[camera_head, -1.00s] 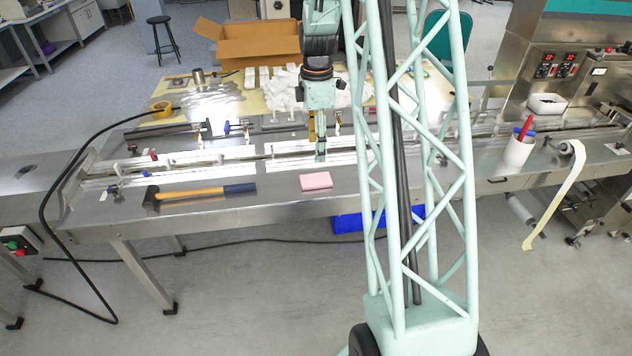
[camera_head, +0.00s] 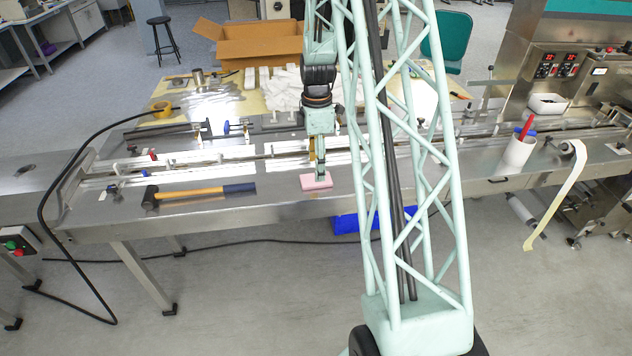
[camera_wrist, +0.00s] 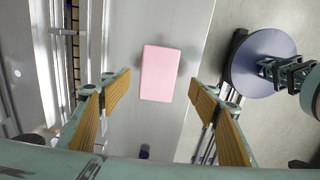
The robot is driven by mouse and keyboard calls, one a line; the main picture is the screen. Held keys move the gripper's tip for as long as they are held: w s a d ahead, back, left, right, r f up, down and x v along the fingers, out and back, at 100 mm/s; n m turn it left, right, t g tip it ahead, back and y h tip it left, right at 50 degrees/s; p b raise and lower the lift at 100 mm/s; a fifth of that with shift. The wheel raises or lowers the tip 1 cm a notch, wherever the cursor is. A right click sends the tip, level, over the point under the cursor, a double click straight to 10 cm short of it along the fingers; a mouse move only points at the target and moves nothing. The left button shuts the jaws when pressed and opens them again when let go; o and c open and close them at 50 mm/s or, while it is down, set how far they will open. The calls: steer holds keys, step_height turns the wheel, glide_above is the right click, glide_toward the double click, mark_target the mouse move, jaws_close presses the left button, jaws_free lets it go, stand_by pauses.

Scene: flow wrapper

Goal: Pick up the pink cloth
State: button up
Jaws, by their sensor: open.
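The pink cloth (camera_head: 315,182) is a small flat folded rectangle lying on the steel table near its front edge. My gripper (camera_head: 320,174) points down at the cloth's upper part in the head view, and any gap between them is hard to judge there. In the wrist view my gripper (camera_wrist: 160,88) is open, with its tan-padded fingers well apart. The cloth (camera_wrist: 159,73) lies between and beyond the fingertips in that view, clear of both, with bare table around it.
A hammer (camera_head: 200,193) lies on the table left of the cloth. The wrapper's rails (camera_head: 290,147) run behind it. A white cup holding a red item (camera_head: 517,153) stands to the right. A blue bin (camera_head: 375,221) is below the table.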

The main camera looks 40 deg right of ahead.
steer(key=shift+f, duration=0.15)
steer(key=shift+w+f+b, duration=0.2)
steer(key=shift+f+b, duration=0.1)
steer(key=shift+f, duration=2.15)
steer(key=shift+c, duration=0.7)
steer(key=c, duration=0.7)
